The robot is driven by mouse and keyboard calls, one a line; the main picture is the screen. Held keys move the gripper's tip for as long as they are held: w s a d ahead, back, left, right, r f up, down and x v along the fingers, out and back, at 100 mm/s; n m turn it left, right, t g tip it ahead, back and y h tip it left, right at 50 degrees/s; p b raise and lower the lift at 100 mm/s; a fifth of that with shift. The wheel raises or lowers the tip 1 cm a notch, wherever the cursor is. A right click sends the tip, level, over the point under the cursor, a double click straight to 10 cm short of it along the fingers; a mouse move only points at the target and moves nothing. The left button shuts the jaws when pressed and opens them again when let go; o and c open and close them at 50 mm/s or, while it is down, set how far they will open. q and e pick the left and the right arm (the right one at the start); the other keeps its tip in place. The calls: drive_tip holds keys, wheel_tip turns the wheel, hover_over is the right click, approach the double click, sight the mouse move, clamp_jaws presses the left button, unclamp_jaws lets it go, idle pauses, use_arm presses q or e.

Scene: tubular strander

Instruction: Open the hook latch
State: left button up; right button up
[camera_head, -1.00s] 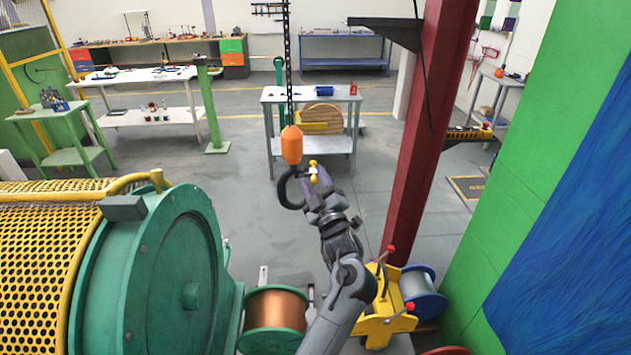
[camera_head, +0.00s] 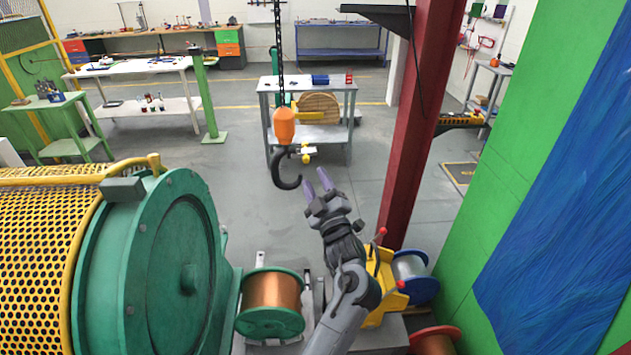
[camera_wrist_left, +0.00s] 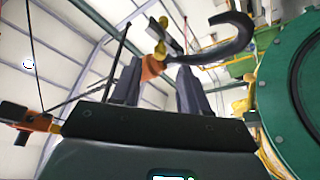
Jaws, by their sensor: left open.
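A black crane hook (camera_head: 285,178) hangs under an orange hook block (camera_head: 284,126) on a chain. Its latch (camera_head: 307,153), pale with yellow knobs, sticks out to the right near the top of the hook, apart from the hook's tip. My left gripper (camera_head: 325,180) is open and empty, below and to the right of the latch, with its fingers pointing up. In the left wrist view, the latch (camera_wrist_left: 167,38) and the curved hook (camera_wrist_left: 235,40) are beyond the fingertips (camera_wrist_left: 158,75), with the orange block (camera_wrist_left: 152,68) partly hidden between them. My right gripper is out of view.
A green strander drum (camera_head: 170,275) with a yellow mesh guard (camera_head: 40,265) stands at the left. A dark red column (camera_head: 405,140) rises right of my arm. A copper spool (camera_head: 272,292) and a yellow stand (camera_head: 380,285) are low.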

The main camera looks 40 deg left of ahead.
use_arm(q)
drive_tip(key=m+t+h+p, duration=0.2)
drive_tip(key=m+h+p, duration=0.4)
drive_tip(key=m+p, duration=0.85)
approach(306, 161)
drive_tip(key=w+a+n+p, duration=0.1)
drive_tip(key=w, duration=0.1)
drive_tip(key=w+a+n+p, duration=0.1)
drive_tip(key=w+a+p, duration=0.1)
drive_tip(key=w+a+n+p, duration=0.1)
drive_tip(key=w+a+p, duration=0.1)
drive_tip(key=shift+w+r+n, duration=0.1)
drive_tip(key=shift+r+n, duration=0.15)
drive_tip(key=shift+w+a+f, duration=0.1)
drive_tip(key=shift+w+a, duration=0.35)
drive_tip(key=shift+w, duration=0.1)
drive_tip(key=shift+c, duration=0.3)
